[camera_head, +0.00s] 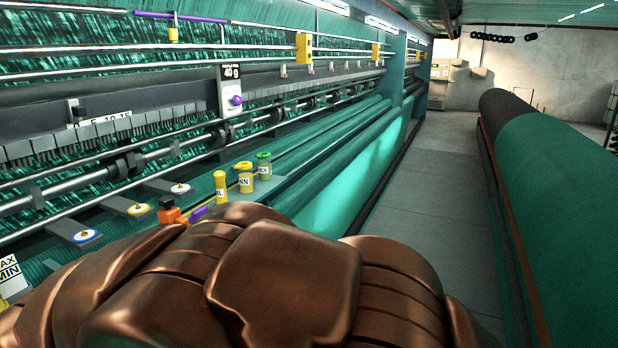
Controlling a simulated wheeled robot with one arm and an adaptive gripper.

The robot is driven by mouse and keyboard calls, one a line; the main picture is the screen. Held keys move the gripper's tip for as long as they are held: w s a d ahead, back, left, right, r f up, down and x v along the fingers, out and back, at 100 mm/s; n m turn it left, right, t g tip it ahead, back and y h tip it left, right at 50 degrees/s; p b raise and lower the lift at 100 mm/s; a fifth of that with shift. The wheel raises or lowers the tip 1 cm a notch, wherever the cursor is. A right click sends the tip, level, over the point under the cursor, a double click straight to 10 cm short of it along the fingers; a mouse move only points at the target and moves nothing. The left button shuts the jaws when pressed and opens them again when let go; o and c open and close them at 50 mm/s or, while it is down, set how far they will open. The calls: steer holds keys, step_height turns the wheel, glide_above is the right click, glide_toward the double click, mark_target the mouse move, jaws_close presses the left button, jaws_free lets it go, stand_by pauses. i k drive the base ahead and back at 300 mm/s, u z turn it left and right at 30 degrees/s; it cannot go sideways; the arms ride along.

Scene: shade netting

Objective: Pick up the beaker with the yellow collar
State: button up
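The beaker with the yellow collar (245,178) stands upright on a ledge of the netting machine, left of the picture's middle. It has a yellow rim and a white label, only partly readable. A similar container with a green collar (264,166) stands just behind it to the right. A slim yellow cylinder (220,188) with a white label stands to its left, a little nearer. My gripper cannot be seen in this view.
An orange object with a dark top (171,213) and a purple piece (198,213) sit nearer on the machine's front. Flat arms with round discs (139,209) stick out to the left. A large green netting roll (560,170) lies at right. The grey aisle floor (440,200) between looks clear.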

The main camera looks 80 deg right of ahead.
mark_target(245, 179)
steer(key=z, duration=1.6)
